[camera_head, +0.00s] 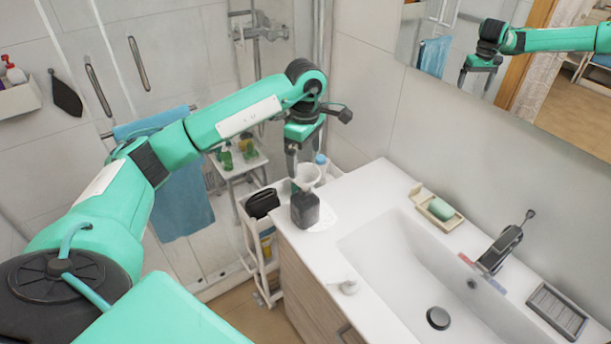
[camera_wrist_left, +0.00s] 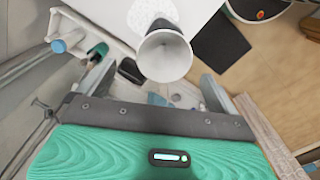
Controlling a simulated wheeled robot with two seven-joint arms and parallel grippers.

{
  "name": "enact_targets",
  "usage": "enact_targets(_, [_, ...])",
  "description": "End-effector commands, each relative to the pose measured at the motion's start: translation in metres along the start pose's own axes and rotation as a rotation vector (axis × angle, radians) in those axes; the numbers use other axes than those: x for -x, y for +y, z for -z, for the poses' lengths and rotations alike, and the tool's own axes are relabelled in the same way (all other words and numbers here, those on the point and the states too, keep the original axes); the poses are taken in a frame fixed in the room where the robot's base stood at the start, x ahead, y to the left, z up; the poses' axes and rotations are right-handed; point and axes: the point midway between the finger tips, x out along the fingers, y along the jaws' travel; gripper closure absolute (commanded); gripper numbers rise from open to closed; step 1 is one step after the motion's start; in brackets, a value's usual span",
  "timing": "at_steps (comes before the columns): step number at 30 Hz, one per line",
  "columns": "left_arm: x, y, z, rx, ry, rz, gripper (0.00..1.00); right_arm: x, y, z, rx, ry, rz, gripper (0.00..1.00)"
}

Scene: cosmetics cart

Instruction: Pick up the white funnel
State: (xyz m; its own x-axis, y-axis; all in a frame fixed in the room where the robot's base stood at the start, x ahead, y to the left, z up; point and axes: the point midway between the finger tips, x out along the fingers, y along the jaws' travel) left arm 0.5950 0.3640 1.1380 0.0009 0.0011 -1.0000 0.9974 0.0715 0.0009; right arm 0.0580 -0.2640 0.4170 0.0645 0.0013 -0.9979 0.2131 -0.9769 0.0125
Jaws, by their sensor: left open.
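The white funnel (camera_head: 308,174) appears to sit upright in the neck of a dark bottle (camera_head: 305,210) at the far left corner of the counter. My left gripper (camera_head: 298,172) points down right beside the funnel in the head view. Its jaws are open. In the left wrist view the funnel's wide round mouth (camera_wrist_left: 165,56) faces the camera, just ahead of the space between the two fingers. I cannot tell whether a finger touches it. My right gripper is not in view.
A white washbasin (camera_head: 400,262), a soap dish (camera_head: 437,210) and a dark faucet (camera_head: 502,245) lie to the right. A white cart (camera_head: 252,232) stands left of the counter. A mirror (camera_head: 480,100) reflects a green arm. The counter front holds a small white item (camera_head: 347,286).

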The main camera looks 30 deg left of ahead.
Motion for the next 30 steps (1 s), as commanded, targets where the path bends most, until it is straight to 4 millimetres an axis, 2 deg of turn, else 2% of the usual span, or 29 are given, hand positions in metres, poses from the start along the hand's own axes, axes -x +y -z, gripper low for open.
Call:
enact_targets(4, [-0.018,0.000,0.000,0.000,-0.001,0.002,0.03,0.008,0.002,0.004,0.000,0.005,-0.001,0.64])
enact_targets(9, [-0.028,-0.001,-0.001,0.000,-0.001,0.000,0.03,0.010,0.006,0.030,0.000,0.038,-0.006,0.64])
enact_targets(12, [-0.033,-0.003,-0.001,0.000,0.000,0.002,0.03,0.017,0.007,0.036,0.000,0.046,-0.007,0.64])
enact_targets(22, [-0.071,-0.008,-0.003,0.000,-0.002,0.003,0.03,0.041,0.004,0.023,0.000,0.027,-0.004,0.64])
enact_targets(30, [-0.079,-0.008,-0.003,0.000,-0.001,-0.001,0.03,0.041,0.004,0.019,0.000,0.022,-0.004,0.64])
